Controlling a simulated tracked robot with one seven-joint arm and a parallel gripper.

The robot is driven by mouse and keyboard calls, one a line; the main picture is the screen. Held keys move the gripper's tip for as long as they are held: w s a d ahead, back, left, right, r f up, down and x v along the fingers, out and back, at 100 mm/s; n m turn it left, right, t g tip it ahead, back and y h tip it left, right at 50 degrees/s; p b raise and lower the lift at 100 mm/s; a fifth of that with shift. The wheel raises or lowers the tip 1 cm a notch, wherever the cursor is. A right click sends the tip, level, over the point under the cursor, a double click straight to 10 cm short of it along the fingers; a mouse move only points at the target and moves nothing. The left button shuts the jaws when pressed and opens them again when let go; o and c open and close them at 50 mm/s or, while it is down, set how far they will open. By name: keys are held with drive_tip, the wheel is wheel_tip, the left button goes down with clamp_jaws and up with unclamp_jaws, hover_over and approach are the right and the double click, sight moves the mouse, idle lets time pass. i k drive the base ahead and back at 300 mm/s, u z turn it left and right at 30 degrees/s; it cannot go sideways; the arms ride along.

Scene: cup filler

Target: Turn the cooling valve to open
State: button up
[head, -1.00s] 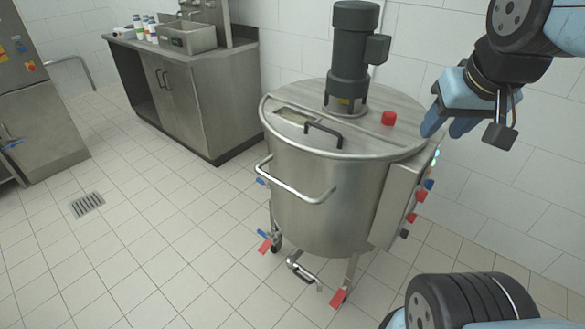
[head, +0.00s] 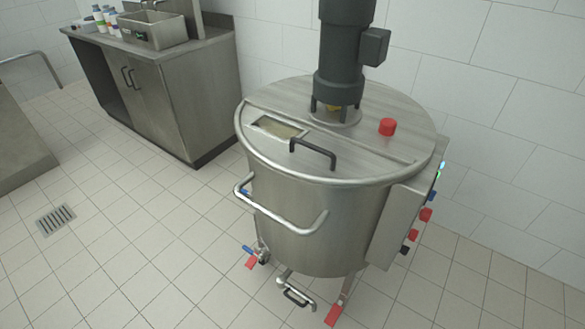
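A steel tank (head: 310,225) on legs stands right of centre in the head view. A blue-handled valve (head: 250,250) sits low at its left leg, beside a red tab (head: 251,263). Another small blue part (head: 245,192) shows behind the left end of the tank's front handle. A bottom outlet with a dark handle (head: 297,296) hangs under the tank front. I cannot tell which of these is the cooling valve or how it is set. My gripper is outside the view.
A control box (head: 402,225) with red, blue and black knobs is on the tank's right side. A motor (head: 345,60) stands on the lid. A steel counter with a sink (head: 190,100) is at the back left. Tiled floor at left is clear, with a drain (head: 55,219).

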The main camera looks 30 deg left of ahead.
sight(243, 191)
drive_tip(key=z, duration=1.05)
drive_tip(key=k, duration=2.3)
drive_tip(key=u, duration=1.6)
drive_tip(key=i, duration=1)
drive_tip(key=u, duration=0.05)
